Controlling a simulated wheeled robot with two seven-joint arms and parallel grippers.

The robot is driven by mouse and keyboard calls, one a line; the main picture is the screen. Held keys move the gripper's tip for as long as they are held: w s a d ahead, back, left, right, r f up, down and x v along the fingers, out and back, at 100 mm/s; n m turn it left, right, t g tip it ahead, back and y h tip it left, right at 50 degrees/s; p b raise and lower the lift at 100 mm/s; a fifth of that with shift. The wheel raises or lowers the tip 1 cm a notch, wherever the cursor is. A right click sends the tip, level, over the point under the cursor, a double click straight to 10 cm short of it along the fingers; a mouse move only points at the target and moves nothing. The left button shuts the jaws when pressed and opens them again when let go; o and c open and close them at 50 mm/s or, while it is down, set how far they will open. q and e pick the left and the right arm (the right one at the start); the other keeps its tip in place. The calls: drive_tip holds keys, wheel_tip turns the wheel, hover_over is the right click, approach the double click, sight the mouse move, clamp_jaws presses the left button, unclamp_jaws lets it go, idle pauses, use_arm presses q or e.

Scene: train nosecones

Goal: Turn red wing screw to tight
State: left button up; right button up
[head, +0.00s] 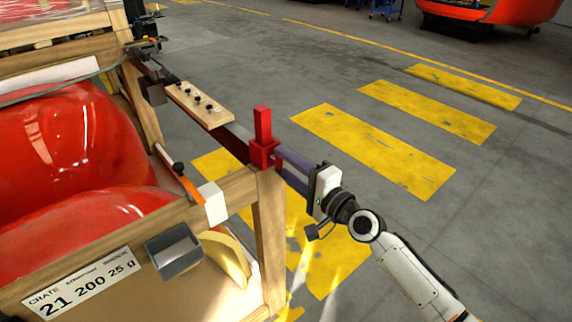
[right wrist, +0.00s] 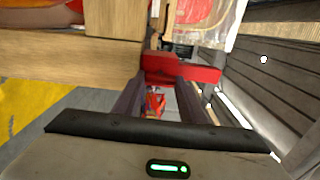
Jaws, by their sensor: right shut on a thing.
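The red wing screw (head: 263,135) sits at the near right corner of the wooden crate frame, with its tall red bar standing upright. My right gripper (head: 277,160) reaches it from the right and is shut on its lower red part. In the right wrist view the red wing screw (right wrist: 185,68) lies across the tips of the two dark fingers of my right gripper (right wrist: 166,82), which partly hide it. My left gripper is not in view.
The wooden crate (head: 268,240) holds glossy red nosecones (head: 70,150). An orange-handled clamp (head: 180,178) and a grey metal box (head: 174,252) are nearby. Open floor with yellow stripes (head: 375,150) lies to the right.

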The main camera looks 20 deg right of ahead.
drive_tip(key=o, duration=1.1)
drive_tip(key=shift+c, duration=0.2)
drive_tip(key=b+v, duration=0.1)
drive_tip(key=v, duration=0.9)
drive_tip(key=shift+s, duration=0.15)
